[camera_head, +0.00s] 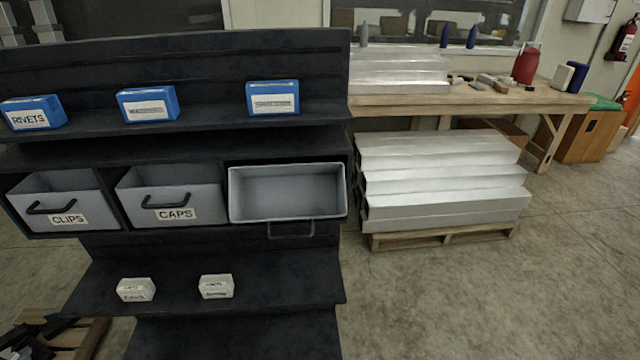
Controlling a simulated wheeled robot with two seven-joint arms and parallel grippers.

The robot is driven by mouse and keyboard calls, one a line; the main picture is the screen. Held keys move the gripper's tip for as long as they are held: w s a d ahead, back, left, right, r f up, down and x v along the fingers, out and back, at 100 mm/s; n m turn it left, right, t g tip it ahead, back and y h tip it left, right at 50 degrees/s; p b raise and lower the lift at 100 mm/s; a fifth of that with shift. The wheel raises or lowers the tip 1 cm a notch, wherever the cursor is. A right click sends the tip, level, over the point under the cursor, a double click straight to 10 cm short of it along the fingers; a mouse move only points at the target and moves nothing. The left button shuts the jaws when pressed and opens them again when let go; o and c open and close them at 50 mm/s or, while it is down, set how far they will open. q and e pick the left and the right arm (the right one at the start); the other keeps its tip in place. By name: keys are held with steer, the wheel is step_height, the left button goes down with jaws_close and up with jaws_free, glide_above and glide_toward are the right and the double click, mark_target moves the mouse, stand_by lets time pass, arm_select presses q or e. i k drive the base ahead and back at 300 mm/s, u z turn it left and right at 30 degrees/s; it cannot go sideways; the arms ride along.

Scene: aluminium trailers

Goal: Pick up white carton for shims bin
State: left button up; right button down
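Two small white cartons stand on the lower dark shelf in the head view. The left carton (136,290) and the right carton (216,287) each carry a printed label too small to read surely. Above them is a row of grey bins. The right bin (287,194) is pulled out and looks empty inside; its front label is not visible, so I cannot tell if it is the shims bin. The bin marked CLIPS (65,200) and the bin marked CAPS (170,195) sit to its left. Neither of my grippers is in view.
Blue boxes, one marked RIVETS (33,113), stand on the upper shelf (210,130). The pulled-out bin's handle (291,231) overhangs the lower shelf. Stacked metal profiles (440,180) on a pallet and a workbench (480,100) are at right. The floor (500,300) at front right is clear.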

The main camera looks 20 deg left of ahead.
mark_target(221, 285)
steer(key=u, duration=0.75)
steer(key=k, duration=1)
steer(key=u, duration=1)
steer(key=k, duration=0.25)
steer(key=z, duration=0.65)
steer(key=i, duration=0.7)
steer(key=z, duration=0.3)
